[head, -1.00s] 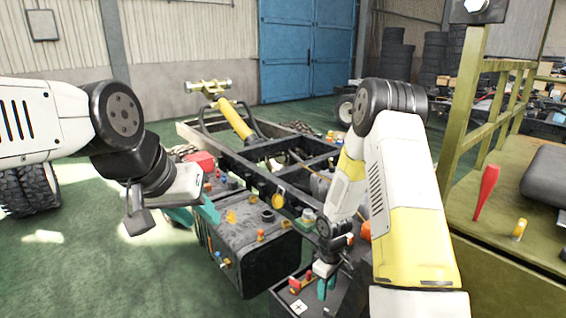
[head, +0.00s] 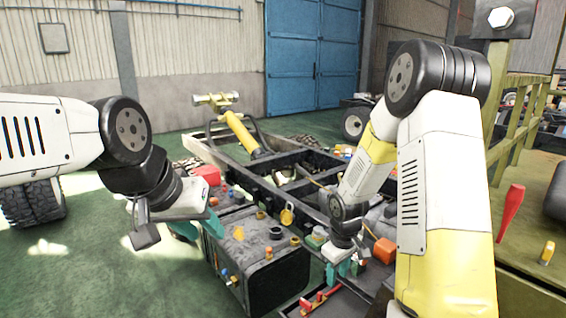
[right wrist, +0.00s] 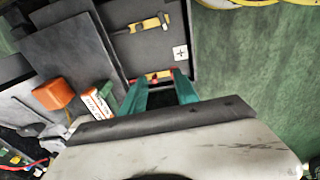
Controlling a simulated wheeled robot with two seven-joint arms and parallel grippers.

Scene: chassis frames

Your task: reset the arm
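My right arm, white and yellow, comes in from the right in the head view. Its gripper (head: 343,270) has teal fingers and points down beside the black chassis frame. In the right wrist view the two teal fingers of my right gripper (right wrist: 160,90) stand apart with nothing held between them. My left gripper (head: 198,228) also has teal fingers, beside the black box at the chassis's left. Its fingers look apart and empty, though the wrist partly hides them.
The chassis frame (head: 283,165) with a yellow cylinder (head: 240,132) fills the middle. A black box (head: 262,270) stands at its near left. A green bench (head: 540,255) with a red-handled tool (head: 510,212) is at the right. An orange block (right wrist: 53,93) lies near my right gripper.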

